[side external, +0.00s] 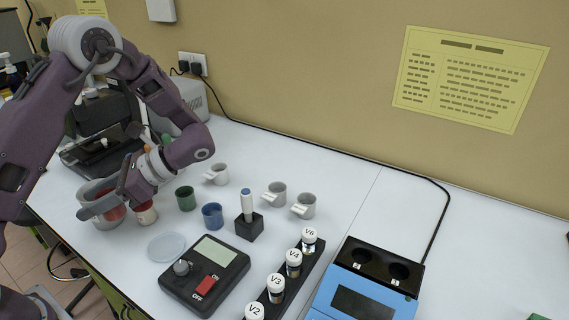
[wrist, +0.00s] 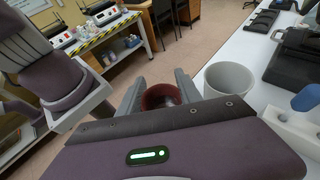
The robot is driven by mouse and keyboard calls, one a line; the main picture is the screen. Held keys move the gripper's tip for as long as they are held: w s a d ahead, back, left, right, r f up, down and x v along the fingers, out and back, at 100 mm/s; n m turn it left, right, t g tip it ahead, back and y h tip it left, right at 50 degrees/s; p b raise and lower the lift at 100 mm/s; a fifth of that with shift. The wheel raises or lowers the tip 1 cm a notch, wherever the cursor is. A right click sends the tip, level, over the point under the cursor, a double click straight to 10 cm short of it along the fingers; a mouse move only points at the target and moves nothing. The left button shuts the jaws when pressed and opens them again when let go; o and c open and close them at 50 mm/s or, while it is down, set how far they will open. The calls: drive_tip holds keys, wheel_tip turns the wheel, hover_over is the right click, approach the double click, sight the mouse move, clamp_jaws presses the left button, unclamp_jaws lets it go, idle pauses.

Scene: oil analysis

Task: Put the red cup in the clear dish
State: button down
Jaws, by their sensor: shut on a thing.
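My gripper (side external: 103,206) is at the left end of the white table, shut on the red cup (side external: 113,213). One finger covers part of the cup in the side view. In the wrist view the dark red cup (wrist: 161,97) sits between my two fingers with its open mouth showing. The clear dish (side external: 167,247), a flat round disc in the side view, lies on the table to the right of the cup and nearer the front. The dish is not visible in the wrist view. I cannot tell whether the cup touches the table.
A grey-white container (wrist: 229,81) stands close beside the cup. A small white-and-red jar (side external: 146,213), a green cup (side external: 185,198) and a blue cup (side external: 212,216) stand nearby. A black scale (side external: 204,275) is right of the dish. Several white mugs stand farther back.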

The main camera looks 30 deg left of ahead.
drive_tip(key=w+d+f+n+h, duration=0.2)
drive_tip(key=w+d+n+h, duration=1.15)
drive_tip(key=n+h, duration=0.3)
drive_tip(key=w+d+r+n+t+h, duration=0.2)
drive_tip(key=w+d+n+t, duration=0.15)
drive_tip(key=w, duration=0.45)
drive_tip(key=w+d+r+n+t+h, duration=0.1)
drive_tip(key=w+d+n+t+h, duration=0.1)
drive_tip(key=w+n+t, duration=0.35)
drive_tip(key=w+d+r+n+t+h, duration=0.2)
drive_tip(key=w+n+t, duration=0.1)
drive_tip(key=w, duration=0.6)
drive_tip(key=w+a+n+t+y, duration=0.4)
drive_tip(key=w+n+t, duration=0.4)
drive_tip(key=w, duration=0.5)
drive_tip(key=a+f+n+t+y, duration=0.1)
drive_tip(key=f, duration=0.4)
drive_tip(key=w+a+f+n+t+y, duration=0.1)
drive_tip(key=f, duration=0.4)
drive_tip(key=w+a+f+n+t+y, duration=0.1)
drive_tip(key=a+f+y, duration=0.1)
drive_tip(key=f, duration=0.3)
drive_tip(key=shift+w+n, duration=0.25)
drive_tip(key=shift+f, duration=0.1)
